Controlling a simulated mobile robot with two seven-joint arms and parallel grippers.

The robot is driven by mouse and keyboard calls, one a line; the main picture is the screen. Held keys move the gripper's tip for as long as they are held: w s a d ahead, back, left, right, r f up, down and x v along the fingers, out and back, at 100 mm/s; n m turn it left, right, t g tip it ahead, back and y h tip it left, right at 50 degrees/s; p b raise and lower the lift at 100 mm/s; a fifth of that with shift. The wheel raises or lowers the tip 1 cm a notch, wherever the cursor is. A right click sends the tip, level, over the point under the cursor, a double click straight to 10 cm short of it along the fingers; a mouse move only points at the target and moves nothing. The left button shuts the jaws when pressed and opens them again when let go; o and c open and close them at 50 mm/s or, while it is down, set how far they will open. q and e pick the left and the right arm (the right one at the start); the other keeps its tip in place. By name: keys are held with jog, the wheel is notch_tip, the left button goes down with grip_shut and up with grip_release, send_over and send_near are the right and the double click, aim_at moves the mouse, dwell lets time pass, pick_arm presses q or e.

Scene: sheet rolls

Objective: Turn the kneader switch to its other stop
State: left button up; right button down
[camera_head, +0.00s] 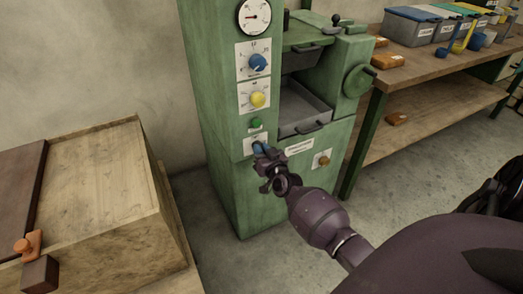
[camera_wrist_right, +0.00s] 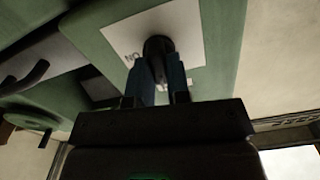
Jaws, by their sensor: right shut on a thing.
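The kneader switch (camera_wrist_right: 157,46) is a dark round knob on a white label plate (camera_wrist_right: 118,35) in the right wrist view. Letters reading "ON", upside down, show beside it. My right gripper (camera_wrist_right: 159,72) is shut on the switch, with one blue-grey finger on each side of its handle. In the head view the right gripper (camera_head: 261,150) reaches the low white plate (camera_head: 249,146) on the front of the green machine (camera_head: 215,120), and it hides most of the switch there. My left gripper is not in view.
Above the switch are a green button (camera_head: 256,124), a yellow dial (camera_head: 258,99), a blue dial (camera_head: 257,62) and a gauge (camera_head: 254,16). A brass-coloured knob (camera_head: 322,160) sits to the right. A wooden workbench (camera_head: 437,62) stands right, a wooden box (camera_head: 95,200) left.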

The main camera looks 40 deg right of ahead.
jog(key=m, duration=1.5)
jog(key=shift+d+f+m+b, duration=0.2)
jog(key=shift+f+m+b, duration=0.15)
jog(key=shift+m, duration=0.05)
dwell(0.4)
jog(key=c, duration=1.1)
grip_release()
jog(key=shift+r, duration=0.1)
jog(key=shift+s, duration=0.1)
